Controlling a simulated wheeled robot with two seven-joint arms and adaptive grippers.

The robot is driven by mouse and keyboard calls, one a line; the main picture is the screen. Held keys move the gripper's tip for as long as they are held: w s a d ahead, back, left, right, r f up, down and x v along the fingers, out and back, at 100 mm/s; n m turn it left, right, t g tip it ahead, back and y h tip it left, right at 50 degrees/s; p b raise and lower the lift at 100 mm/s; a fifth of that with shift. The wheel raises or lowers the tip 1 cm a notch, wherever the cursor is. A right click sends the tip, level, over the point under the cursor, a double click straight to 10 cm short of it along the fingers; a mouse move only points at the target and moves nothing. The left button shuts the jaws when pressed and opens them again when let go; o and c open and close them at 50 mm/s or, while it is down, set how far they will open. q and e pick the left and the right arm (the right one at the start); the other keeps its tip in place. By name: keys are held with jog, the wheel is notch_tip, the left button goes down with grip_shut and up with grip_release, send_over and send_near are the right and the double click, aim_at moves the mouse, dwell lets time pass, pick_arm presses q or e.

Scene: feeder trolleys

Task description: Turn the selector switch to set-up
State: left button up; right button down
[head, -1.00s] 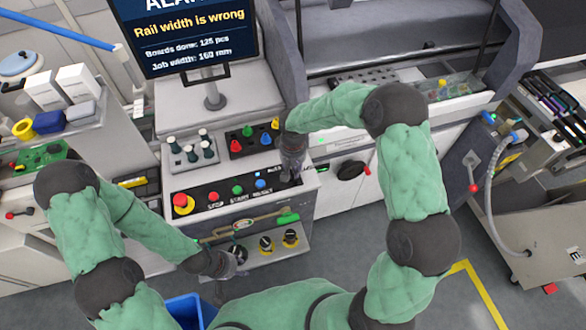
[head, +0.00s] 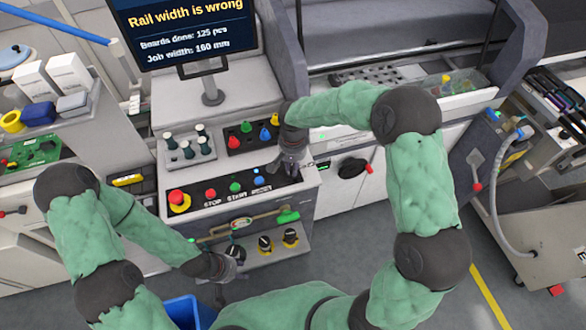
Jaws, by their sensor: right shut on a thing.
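The sloped control panel (head: 215,202) on the machine's front carries a red mushroom button, then red STOP, green START and blue RESET buttons in a row. My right gripper (head: 286,170) points down at the right end of this row. It is shut on the selector switch, which its fingers and wrist hide, so the switch's setting cannot be read. My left gripper (head: 236,254) hangs low in front of the shelf below the panel, beside its black knobs (head: 265,243). Its fingers are too small and dark to tell open from shut.
A monitor (head: 190,35) behind the panel reads "Rail width is wrong". A grey block with several pegs (head: 187,148) and a black tray with coloured pieces (head: 250,135) stand behind the buttons. A blue bin (head: 183,312) is below. A trolley (head: 545,230) stands right.

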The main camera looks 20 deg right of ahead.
jog(key=m+b, duration=0.2)
jog(key=m, duration=0.1)
jog(key=shift+f+m, duration=0.1)
jog(key=shift+m, duration=0.3)
jog(key=shift+s+a+m+b, duration=0.1)
jog(key=shift+m+b, duration=0.5)
jog(key=shift+m, duration=1)
jog(key=c, duration=1.1)
grip_release()
jog(key=shift+c, duration=0.2)
notch_tip(320, 180, up, 12)
